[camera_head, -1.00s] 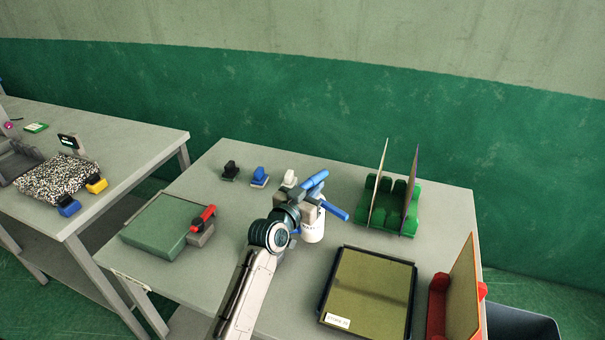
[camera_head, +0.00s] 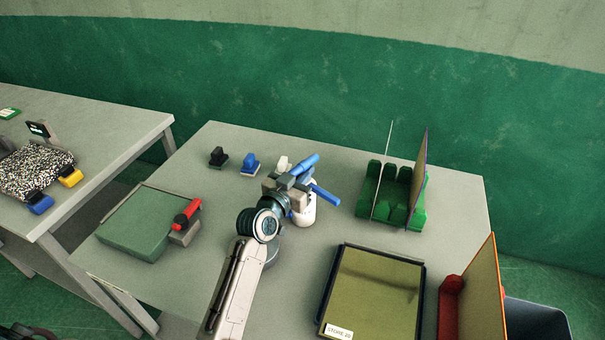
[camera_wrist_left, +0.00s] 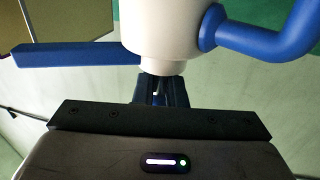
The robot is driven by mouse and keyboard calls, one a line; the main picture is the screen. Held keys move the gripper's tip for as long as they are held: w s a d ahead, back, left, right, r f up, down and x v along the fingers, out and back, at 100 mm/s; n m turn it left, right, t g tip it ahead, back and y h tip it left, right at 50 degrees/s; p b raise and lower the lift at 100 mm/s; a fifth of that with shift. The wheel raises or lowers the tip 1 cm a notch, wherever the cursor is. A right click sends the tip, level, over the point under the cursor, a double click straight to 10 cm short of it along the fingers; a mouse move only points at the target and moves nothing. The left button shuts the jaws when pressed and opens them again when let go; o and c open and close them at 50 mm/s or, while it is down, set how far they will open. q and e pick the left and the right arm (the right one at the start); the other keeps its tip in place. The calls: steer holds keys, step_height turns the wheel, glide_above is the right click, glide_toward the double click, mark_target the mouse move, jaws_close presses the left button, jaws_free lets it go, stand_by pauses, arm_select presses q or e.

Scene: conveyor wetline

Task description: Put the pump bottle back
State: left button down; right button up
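The pump bottle (camera_head: 306,212) is white with long blue parts at its top. It is near the middle of the right table, just right of my left gripper (camera_head: 291,187). In the left wrist view, the bottle's white top (camera_wrist_left: 165,30) fills the upper middle, with a straight blue bar to the left and a bent blue tube to the right. The dark fingers (camera_wrist_left: 158,90) close together at its narrow white end and appear shut on it. I cannot tell whether the bottle's base touches the table. My right gripper is not in view.
A green rack (camera_head: 418,217) with upright boards stands behind right. A dark-rimmed tray (camera_head: 325,305) lies in front, with a red holder (camera_head: 450,305) beside it. Small black, blue and white pieces line the back left. A green box (camera_head: 140,225) is at left.

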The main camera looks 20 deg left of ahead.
arm_select(q)
steer(key=c, duration=1.7)
jaws_free()
steer(key=shift+s, duration=0.15)
steer(key=shift+o, duration=1.1)
steer(key=shift+s+r, duration=0.1)
steer(key=shift+s, duration=0.05)
steer(key=shift+s+r, duration=0.1)
steer(key=shift+s+f, duration=0.1)
steer(key=shift+f, duration=0.1)
steer(key=b+v, duration=0.2)
steer(key=v, duration=0.9)
steer(key=shift+s+b, duration=0.3)
steer(key=shift+b, duration=0.1)
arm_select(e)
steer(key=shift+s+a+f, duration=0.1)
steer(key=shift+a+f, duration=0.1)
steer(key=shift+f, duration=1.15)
arm_select(q)
steer(key=shift+a+r, duration=0.1)
steer(key=shift+a, duration=0.05)
